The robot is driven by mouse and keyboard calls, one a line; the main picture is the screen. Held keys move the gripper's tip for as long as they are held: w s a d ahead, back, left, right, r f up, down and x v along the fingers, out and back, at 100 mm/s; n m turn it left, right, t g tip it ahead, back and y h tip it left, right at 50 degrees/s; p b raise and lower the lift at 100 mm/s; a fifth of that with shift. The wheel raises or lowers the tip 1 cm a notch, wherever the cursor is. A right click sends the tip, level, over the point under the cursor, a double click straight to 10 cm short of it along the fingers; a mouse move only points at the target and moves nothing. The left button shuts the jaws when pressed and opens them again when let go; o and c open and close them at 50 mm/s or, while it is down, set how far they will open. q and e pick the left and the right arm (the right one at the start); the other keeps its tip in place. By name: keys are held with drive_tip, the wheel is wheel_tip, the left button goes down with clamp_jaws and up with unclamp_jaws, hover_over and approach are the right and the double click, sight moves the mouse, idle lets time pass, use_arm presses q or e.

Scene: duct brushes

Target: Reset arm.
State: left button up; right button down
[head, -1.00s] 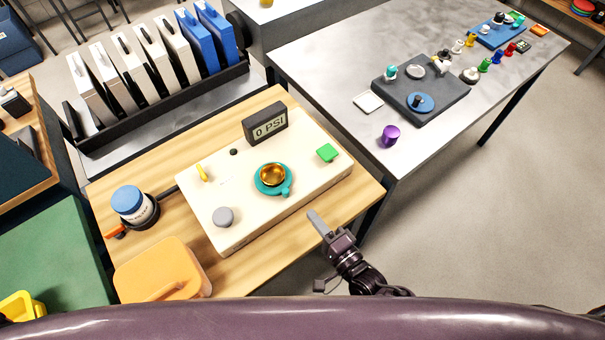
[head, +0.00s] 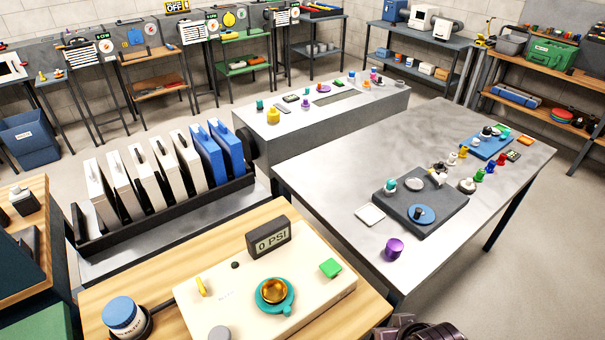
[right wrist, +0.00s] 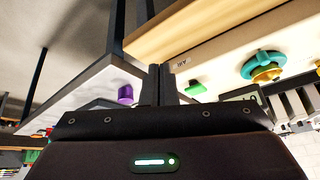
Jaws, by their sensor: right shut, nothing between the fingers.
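My right arm (head: 420,332) shows only as a dark piece at the bottom edge of the head view, right of the wooden table. In the right wrist view my right gripper (right wrist: 161,84) has its two dark fingers together with nothing between them. It is apart from the cream box (head: 235,310) with its gauge reading 0 PSI (head: 269,236). The box carries a teal ring with a gold cup (head: 274,291) and a green button (head: 330,268). My left gripper is not in view.
A wooden table (head: 160,265) holds the box and a blue-lidded jar (head: 123,315). A rack (head: 170,212) of white and blue panels stands behind. A metal table (head: 340,160) at right carries a dark plate (head: 445,208) and a purple cylinder (head: 394,249). Open floor lies at the right.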

drive_tip(key=s+d+r+n+g, duration=0.1)
drive_tip(key=s+d+r+g, duration=0.1)
drive_tip(key=s+r, duration=0.2)
drive_tip(key=s+f+g+b, duration=0.1)
drive_tip(key=s+f, duration=0.1)
drive_tip(key=f, duration=1.6)
drive_tip(key=s+f+g+b, duration=0.1)
drive_tip(key=s+f, duration=0.1)
drive_tip(key=f, duration=1.6)
drive_tip(key=s+d+f, duration=0.1)
drive_tip(key=s+f, duration=0.6)
drive_tip(key=s, duration=0.2)
drive_tip(key=s+d+f+h+b, duration=0.1)
drive_tip(key=s+d+f, duration=0.1)
drive_tip(key=s+f, duration=0.6)
drive_tip(key=shift+s+d+f+n+g, duration=0.3)
drive_tip(key=shift+s+n+g, duration=0.1)
drive_tip(key=shift+s, duration=0.2)
